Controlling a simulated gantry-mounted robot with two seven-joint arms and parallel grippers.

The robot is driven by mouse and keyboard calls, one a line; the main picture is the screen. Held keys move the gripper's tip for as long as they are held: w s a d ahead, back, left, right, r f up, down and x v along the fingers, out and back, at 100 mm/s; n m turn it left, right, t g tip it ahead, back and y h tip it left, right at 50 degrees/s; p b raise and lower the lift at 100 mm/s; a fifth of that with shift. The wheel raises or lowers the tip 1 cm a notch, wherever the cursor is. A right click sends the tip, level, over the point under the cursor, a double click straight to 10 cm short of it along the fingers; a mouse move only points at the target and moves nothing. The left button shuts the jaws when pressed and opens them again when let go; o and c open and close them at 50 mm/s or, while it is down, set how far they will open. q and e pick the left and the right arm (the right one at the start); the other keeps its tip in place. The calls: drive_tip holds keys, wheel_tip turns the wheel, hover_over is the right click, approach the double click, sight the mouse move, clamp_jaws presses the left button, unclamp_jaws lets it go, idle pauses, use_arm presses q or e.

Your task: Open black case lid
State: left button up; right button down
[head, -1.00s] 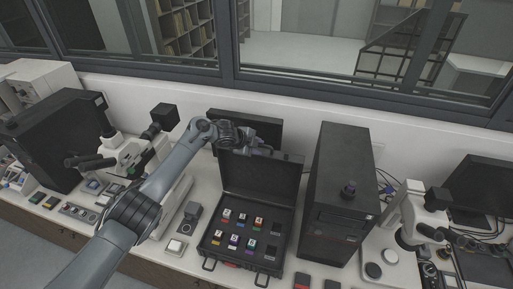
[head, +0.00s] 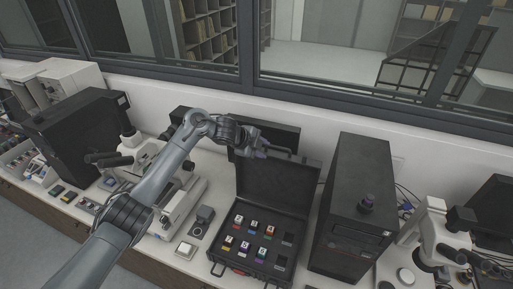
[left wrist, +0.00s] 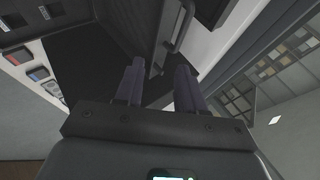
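The black case (head: 228,258) stands on the bench with its lid (head: 275,188) raised to about upright, so the inside shows. Several small blocks with coloured bases (head: 254,222) sit in it. My left gripper (head: 268,152) is at the upper edge of the lid. In the left wrist view its two fingers (left wrist: 158,78) are spread apart, with the dark lid edge (left wrist: 143,45) near and partly between them. A bar handle (left wrist: 181,28) shows beside that edge. I cannot tell whether the fingers touch the lid. My right gripper is not in view.
A black computer tower (head: 352,205) stands close to the right of the case, with a small dark object on top. A dark monitor (head: 283,137) is behind the lid. Microscopes stand at left (head: 147,155) and right (head: 440,235). A small device (head: 205,214) sits left of the case.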

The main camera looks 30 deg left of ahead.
use_arm(q)
drive_tip(key=shift+v, duration=1.55)
